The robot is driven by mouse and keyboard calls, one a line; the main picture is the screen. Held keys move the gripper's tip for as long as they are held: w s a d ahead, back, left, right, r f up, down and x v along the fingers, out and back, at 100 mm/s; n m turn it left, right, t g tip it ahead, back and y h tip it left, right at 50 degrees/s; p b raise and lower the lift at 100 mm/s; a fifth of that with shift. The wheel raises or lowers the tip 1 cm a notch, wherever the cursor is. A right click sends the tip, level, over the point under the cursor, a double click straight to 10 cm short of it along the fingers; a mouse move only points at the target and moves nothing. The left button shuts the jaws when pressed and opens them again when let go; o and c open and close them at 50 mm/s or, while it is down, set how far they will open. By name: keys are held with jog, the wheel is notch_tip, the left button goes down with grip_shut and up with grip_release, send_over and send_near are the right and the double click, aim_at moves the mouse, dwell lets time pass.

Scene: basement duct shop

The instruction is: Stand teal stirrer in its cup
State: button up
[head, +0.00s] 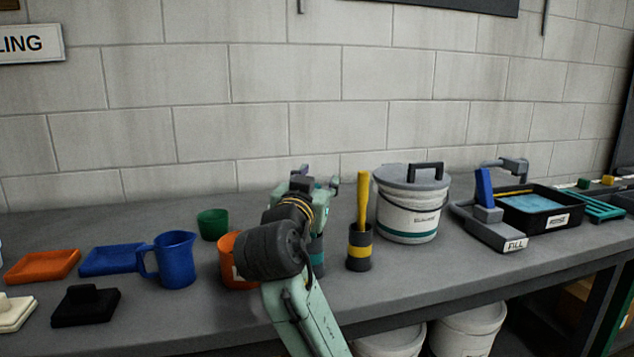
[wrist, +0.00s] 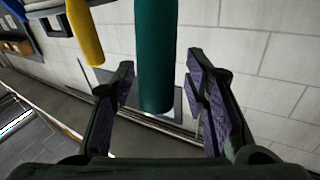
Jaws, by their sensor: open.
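The teal stirrer (wrist: 156,55) shows in the wrist view as a thick upright rod between my open fingers, with gaps on both sides. One end is in sight; the other runs out of the picture. My gripper (wrist: 160,72) is open around it, touching neither side that I can see. In the head view my gripper (head: 312,184) is above the bench, and my arm hides most of the stirrer there. A dark cup with a teal band (head: 317,257) is partly hidden behind my arm. I cannot tell whether the stirrer stands in it.
A yellow stirrer (head: 363,200) stands in a yellow-banded cup (head: 359,260) close to the right. A lidded white bucket (head: 408,222) is behind it. An orange cup (head: 233,270), a green cup (head: 212,224) and a blue jug (head: 175,260) are left. Free bench lies right of the cups, in front.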

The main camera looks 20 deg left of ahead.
jog(key=s+d, duration=0.1)
jog(key=s, duration=1.1)
jog(key=shift+f, duration=0.35)
